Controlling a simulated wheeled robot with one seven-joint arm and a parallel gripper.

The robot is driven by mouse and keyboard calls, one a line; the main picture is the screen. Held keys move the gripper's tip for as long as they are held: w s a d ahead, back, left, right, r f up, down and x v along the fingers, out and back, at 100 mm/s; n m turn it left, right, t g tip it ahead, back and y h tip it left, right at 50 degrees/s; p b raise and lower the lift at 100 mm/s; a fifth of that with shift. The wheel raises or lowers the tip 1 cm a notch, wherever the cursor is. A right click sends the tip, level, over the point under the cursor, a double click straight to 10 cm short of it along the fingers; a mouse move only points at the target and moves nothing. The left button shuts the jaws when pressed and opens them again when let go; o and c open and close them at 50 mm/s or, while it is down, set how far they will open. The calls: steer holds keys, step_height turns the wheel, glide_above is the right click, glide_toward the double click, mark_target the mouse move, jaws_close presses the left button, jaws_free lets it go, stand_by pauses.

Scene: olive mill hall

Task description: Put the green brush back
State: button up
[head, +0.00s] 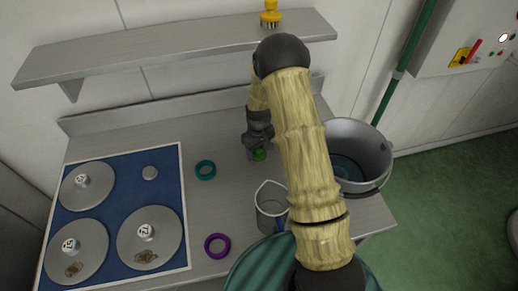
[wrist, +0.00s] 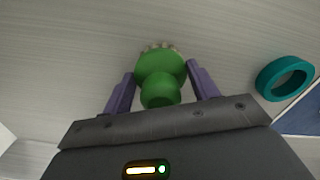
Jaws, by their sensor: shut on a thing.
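The green brush (wrist: 161,72) is between the two purple fingers of my gripper (wrist: 161,88) in the wrist view, knob toward the camera and pale bristles at the far end. In the head view the green brush (head: 260,155) shows as a small patch below my gripper (head: 256,145), over the steel bench. My gripper is shut on it. Whether the bristles touch the bench top cannot be told. My arm covers part of the bench to the right.
A yellow brush (head: 270,14) stands on the wall shelf (head: 180,47). A blue mat (head: 112,208) with grey discs lies left. A metal bucket (head: 370,140) is right.

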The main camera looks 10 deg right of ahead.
steer(key=shift+s, duration=0.2)
steer(key=shift+f, duration=0.1)
steer(key=o, duration=0.9)
steer(key=shift+w+d, duration=0.1)
steer(key=shift+d, duration=0.05)
steer(key=shift+r, duration=0.45)
step_height(320, 180, up, 12)
steer(key=b, duration=0.3)
steer(key=shift+f, duration=0.25)
